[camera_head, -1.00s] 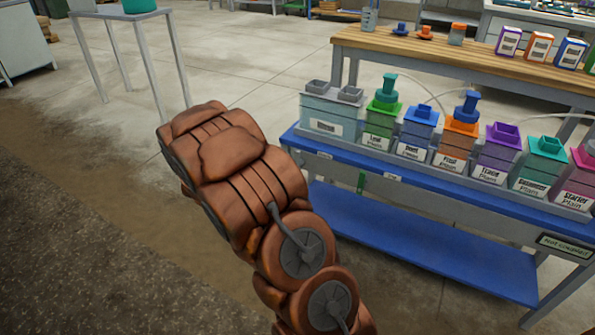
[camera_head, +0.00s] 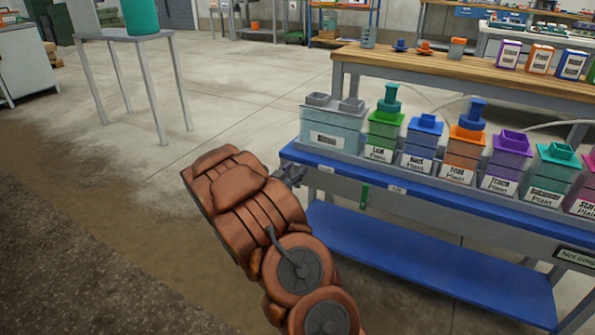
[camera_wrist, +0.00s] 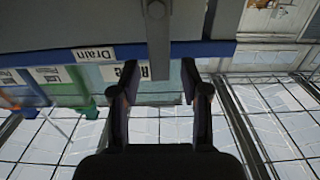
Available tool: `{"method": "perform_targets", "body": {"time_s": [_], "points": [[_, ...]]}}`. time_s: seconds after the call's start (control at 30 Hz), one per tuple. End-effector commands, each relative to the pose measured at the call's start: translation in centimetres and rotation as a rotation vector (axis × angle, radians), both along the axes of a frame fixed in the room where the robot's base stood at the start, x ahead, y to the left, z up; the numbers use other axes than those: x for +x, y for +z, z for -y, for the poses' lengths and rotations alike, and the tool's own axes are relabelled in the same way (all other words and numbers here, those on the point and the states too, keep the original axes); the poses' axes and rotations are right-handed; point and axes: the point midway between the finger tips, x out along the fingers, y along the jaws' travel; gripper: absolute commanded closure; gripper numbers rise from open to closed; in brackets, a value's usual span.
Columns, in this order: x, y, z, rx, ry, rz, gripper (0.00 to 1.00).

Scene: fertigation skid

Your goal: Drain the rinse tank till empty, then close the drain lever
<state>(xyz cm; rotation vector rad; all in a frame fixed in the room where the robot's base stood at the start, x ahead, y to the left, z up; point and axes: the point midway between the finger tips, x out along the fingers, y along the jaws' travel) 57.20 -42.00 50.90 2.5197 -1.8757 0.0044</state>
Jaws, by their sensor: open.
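A pale grey-teal tank (camera_head: 332,128) with two square openings on top stands at the left end of the blue-edged skid; I take it as the rinse tank. Its label and liquid level are unreadable. My gripper (camera_head: 292,174) is at the skid's left corner, just below the tank. In the wrist view, which looks upside down, my gripper (camera_wrist: 160,85) is open. A grey bar with a bolt, likely the drain lever (camera_wrist: 157,45), reaches between its fingertips; contact cannot be told. The "Drain" label (camera_wrist: 95,53) sits beside it. In the head view the lever is not distinguishable.
A row of coloured tanks (camera_head: 425,140) continues right along the skid. A small green lever (camera_head: 364,196) hangs from its front. A blue lower shelf (camera_head: 420,265) juts out beneath. A grey side table (camera_head: 125,36) stands back left. The floor between is clear.

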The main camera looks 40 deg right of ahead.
Motion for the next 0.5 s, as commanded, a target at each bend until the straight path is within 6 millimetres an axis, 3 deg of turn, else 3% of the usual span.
{"method": "perform_targets", "body": {"time_s": [0.2, 0.5], "points": [[0.4, -0.2, 1.5, 0.004, 0.000, -0.002, 0.54], [0.6, -0.1, 1.9, 0.003, 0.001, -0.002, 0.54]]}}
